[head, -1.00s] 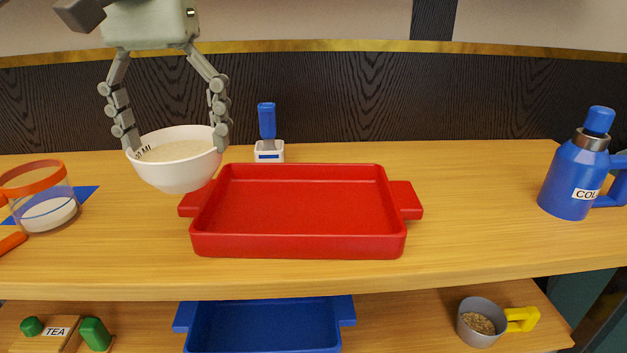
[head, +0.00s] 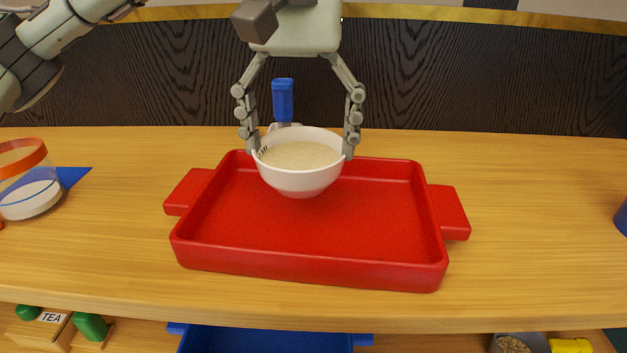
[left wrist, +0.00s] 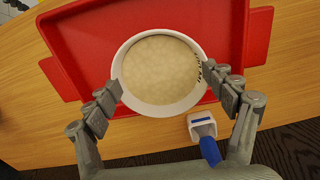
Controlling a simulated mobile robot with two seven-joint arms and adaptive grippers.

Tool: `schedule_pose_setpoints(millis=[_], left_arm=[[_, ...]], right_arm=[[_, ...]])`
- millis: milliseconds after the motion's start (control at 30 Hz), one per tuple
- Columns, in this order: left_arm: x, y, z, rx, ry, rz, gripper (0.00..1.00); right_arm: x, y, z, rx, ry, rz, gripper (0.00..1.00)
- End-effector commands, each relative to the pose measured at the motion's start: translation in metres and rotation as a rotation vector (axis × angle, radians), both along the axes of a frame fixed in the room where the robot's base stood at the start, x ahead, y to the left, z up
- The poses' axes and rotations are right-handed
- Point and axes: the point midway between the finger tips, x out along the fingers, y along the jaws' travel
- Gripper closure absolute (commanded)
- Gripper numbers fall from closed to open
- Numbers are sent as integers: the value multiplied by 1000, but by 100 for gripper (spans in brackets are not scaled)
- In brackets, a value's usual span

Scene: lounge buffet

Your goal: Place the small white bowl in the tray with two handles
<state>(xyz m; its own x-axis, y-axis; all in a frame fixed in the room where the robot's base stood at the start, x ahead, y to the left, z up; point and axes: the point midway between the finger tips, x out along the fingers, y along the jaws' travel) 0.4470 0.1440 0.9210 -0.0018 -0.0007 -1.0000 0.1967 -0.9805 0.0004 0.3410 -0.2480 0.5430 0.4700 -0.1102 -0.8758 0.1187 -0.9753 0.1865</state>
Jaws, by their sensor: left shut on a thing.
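The small white bowl (head: 300,180) has pale, grainy contents. My left gripper (head: 299,150) is shut on it, with a finger on each side of the rim. The bowl hangs upright over the back half of the red tray (head: 310,265), which has a handle at each end. In the left wrist view the bowl (left wrist: 158,106) lies between the fingers, with the tray (left wrist: 270,20) beneath it. I cannot tell exactly how high the bowl is above the tray floor. My right gripper is not in view.
A blue-handled utensil (head: 283,98) in a small white holder stands behind the tray. A clear container with an orange rim (head: 22,157) is at the left. A blue tray (head: 265,340) sits on the lower shelf.

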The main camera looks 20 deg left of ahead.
Motion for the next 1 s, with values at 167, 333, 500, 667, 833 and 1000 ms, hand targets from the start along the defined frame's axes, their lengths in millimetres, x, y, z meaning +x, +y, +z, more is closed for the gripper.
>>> schedule_pose_setpoints(millis=[167, 333, 500, 667, 833, 1000], left_arm=[[2, -16, -8, 0, -2, 0, 56], [2, -16, -23, 1, 0, 3, 56], [2, -16, -47, -1, -1, 3, 56], [2, -16, -49, -2, -2, 2, 56], [2, -16, -50, -2, -2, 3, 56], [2, -16, -50, -2, -2, 3, 56]], right_arm=[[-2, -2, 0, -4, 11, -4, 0], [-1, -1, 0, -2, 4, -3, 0], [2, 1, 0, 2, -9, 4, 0], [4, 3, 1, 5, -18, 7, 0], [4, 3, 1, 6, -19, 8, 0], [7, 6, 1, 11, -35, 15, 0]])
